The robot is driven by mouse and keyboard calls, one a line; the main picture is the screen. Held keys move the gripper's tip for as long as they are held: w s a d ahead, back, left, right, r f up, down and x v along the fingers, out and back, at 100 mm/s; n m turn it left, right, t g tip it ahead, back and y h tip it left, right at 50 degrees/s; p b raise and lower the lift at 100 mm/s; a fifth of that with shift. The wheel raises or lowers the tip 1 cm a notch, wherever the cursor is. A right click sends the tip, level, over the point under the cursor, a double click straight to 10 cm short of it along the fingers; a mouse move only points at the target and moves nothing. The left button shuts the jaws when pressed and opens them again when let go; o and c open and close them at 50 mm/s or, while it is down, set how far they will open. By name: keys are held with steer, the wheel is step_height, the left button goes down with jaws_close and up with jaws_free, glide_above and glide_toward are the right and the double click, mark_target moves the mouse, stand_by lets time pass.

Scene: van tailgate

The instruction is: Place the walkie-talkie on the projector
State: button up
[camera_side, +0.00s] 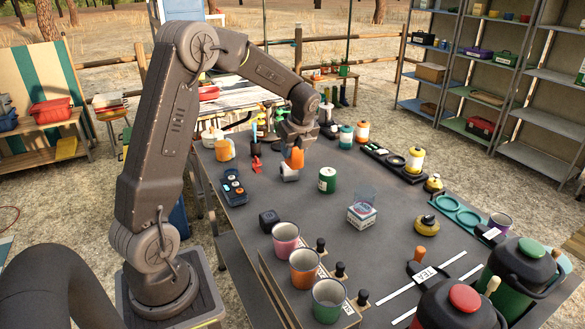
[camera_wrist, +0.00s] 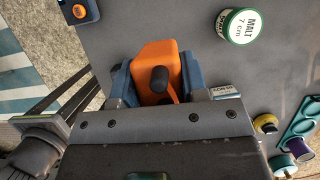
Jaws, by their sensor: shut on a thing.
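The orange walkie-talkie (camera_side: 295,157) hangs under my gripper (camera_side: 294,149) in the side view. In the wrist view my gripper (camera_wrist: 157,82) has its blue-grey fingers on both sides of the orange body (camera_wrist: 153,58), with a black knob or antenna toward the camera. My gripper is shut on it. A small grey-white object (camera_side: 289,173), possibly the projector, sits on the dark table directly below the walkie-talkie. I cannot tell whether the two touch. In the wrist view my gripper hides most of what lies beneath.
A green tin (camera_side: 327,181) stands close to the right, also in the wrist view (camera_wrist: 238,25). A dark blue tray (camera_side: 233,188) lies left. A labelled clear box (camera_side: 361,214), a black block (camera_side: 269,220) and several cups stand nearer the front. Bare table surrounds the grey-white object.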

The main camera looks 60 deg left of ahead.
steer(key=s+a+r, duration=0.1)
steer(key=s+a, duration=0.2)
steer(key=a, duration=0.5)
steer(key=s+a+r, duration=0.2)
steer(key=s+a, duration=0.1)
steer(key=a, duration=0.6)
glide_above(289, 171)
steer(key=w+a, duration=0.1)
steer(key=a, duration=0.2)
steer(key=f, duration=0.7)
steer(key=shift+w+d, duration=0.15)
steer(key=shift+d, duration=0.05)
steer(key=shift+f, duration=1.95)
steer(key=shift+f, duration=0.2)
steer(key=o, duration=1)
